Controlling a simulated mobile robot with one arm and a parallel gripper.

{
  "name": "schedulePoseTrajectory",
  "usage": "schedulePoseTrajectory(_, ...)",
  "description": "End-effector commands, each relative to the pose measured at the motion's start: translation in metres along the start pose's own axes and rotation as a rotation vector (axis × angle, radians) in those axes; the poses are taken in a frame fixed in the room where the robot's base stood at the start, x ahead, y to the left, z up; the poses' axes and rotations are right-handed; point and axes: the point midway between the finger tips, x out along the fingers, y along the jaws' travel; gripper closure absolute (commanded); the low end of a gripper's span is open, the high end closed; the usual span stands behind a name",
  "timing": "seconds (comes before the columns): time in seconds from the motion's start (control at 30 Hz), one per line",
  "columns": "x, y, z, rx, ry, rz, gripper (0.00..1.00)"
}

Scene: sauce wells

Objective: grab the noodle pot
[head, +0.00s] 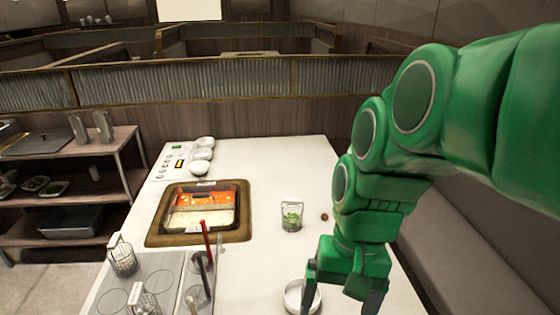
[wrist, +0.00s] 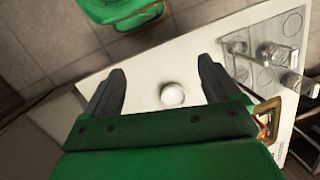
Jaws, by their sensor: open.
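My gripper (head: 343,296) is open over the front right of the white table, and no object shows in its jaws. In the wrist view its two dark fingers (wrist: 162,66) stand wide apart. No vessel is plainly marked as the noodle pot. A clear container with green contents (head: 291,216) stands upright mid-table, beyond my gripper. Wire-like cylindrical baskets with white tops, one at the left edge (head: 123,258) and one nearer the front (head: 143,302), stand by the grey panel; cylindrical holders also show in the wrist view (wrist: 277,54). I cannot tell which is meant.
A white bowl (head: 295,297) sits just left of my gripper; it appears between the fingers in the wrist view (wrist: 172,95). A sunken hot pot (head: 155,236) holds red and pale broth. Red and dark handles (head: 206,240) rise from the grey panel (head: 165,270). The right tabletop is mostly clear.

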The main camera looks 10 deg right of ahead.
Motion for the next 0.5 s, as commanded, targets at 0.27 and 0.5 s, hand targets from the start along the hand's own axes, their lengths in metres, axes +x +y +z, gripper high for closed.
schedulePoseTrajectory(0.27, -0.014, -0.028, -0.054, 0.224, -0.051, -0.185, 0.1)
schedulePoseTrajectory(0.5, -0.03, -0.041, -0.108, 0.444, -0.111, -0.355, 0.1)
